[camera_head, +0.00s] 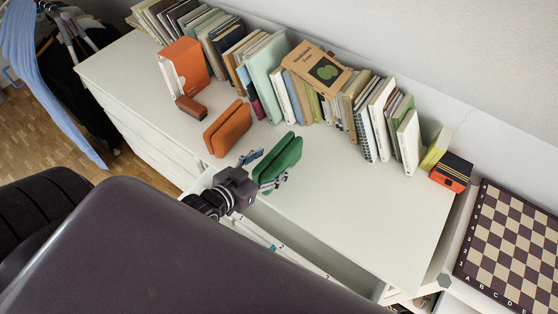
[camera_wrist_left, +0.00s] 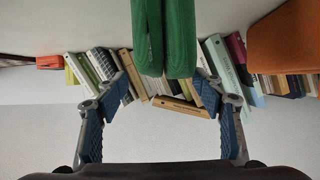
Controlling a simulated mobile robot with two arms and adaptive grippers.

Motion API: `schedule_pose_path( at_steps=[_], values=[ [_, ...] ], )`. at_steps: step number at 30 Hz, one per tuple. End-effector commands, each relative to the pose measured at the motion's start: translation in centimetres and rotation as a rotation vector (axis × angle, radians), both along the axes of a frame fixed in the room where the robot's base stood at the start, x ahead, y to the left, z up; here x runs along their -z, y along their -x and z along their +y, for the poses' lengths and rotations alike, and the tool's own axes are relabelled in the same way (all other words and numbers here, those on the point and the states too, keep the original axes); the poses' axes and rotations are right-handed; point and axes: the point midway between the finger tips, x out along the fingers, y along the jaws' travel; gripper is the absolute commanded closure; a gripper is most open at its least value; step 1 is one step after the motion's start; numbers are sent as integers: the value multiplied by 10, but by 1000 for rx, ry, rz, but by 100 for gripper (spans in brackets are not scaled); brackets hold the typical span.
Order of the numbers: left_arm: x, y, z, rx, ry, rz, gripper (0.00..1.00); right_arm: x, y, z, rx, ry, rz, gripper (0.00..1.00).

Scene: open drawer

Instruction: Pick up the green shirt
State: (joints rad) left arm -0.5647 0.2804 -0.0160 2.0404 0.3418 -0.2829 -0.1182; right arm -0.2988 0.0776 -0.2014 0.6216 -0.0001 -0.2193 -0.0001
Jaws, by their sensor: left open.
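The green shirt (camera_head: 281,157) is a folded green bundle standing on the white dresser top in the head view. It also shows in the left wrist view (camera_wrist_left: 165,35), at the top middle. My left gripper (camera_head: 264,170) is open at the near end of the green shirt, with one blue-padded finger towards each side of it. In the left wrist view the open fingers (camera_wrist_left: 163,82) are wide apart, with the green shirt between them sideways and no visible contact. My right gripper is not in view.
An orange folded bundle (camera_head: 228,128) stands left of the green shirt. A row of books (camera_head: 270,70) lines the wall behind. An orange box (camera_head: 183,67) and a small brown block (camera_head: 191,107) are at left. The dresser top (camera_head: 350,210) is clear at right.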

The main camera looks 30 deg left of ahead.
Motion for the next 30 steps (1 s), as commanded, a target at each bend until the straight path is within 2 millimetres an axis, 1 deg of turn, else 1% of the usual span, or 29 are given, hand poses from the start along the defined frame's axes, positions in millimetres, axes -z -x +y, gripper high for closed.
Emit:
schedule_pose_path(
  at_steps=[6, 12, 20, 23, 30],
  values=[
    [9, -24, -1, -1, -1, -2, 38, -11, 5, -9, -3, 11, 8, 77],
    [20, -44, -4, -1, -3, -4, 38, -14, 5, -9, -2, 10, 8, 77],
    [23, -46, -4, -1, -3, -3, 38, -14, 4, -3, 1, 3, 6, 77],
    [22, -46, -4, -1, -3, -3, 46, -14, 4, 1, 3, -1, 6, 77],
    [22, -46, -4, 0, -4, -2, 73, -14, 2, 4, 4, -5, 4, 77]
  ],
)
